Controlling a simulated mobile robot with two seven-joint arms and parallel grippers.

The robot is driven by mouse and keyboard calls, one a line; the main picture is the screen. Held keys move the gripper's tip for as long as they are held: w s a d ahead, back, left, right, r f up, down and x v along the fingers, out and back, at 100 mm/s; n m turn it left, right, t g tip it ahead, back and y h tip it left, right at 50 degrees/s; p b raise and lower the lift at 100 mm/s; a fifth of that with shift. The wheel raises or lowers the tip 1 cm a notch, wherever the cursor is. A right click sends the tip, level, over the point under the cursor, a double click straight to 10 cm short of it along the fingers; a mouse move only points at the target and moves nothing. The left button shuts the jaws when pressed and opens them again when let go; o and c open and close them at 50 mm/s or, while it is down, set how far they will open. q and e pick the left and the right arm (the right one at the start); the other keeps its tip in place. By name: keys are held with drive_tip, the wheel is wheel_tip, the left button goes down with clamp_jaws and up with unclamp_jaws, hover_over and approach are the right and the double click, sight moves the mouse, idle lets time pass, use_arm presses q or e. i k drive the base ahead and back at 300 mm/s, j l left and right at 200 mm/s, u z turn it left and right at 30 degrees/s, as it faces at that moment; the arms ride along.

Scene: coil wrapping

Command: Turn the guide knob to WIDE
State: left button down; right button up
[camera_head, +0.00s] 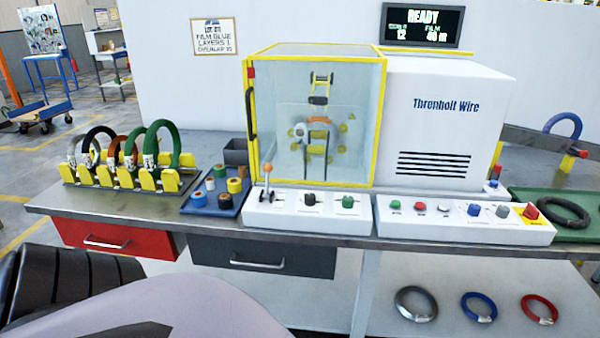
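A white control box (288,222) sits at the table's front edge below the yellow-framed cabinet. It carries a lever with an orange ball (267,168), a black knob (309,199) and a green knob (347,201). The labels around these knobs are too small to read, so I cannot tell which is the guide knob or where it points. A second white panel (450,229) to the right has several buttons, a blue control (473,209) and a red stop button (530,211) on yellow. Neither of my grippers shows; only parts of my own body appear at the bottom left.
The clear-doored cabinet (379,120) stands behind the controls. A rack of coils (122,180) and a blue tray of tape rolls (228,209) are to the left. A green tray (580,200) holds a dark coil at the right. The display (423,24) reads READY.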

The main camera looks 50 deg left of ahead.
sight(309, 198)
drive_tip(key=j+u, duration=0.1)
drive_tip(key=u, duration=0.7)
drive_tip(key=j+u, duration=0.1)
drive_tip(key=u, duration=0.25)
drive_tip(key=i+u, duration=0.1)
drive_tip(key=u, duration=0.3)
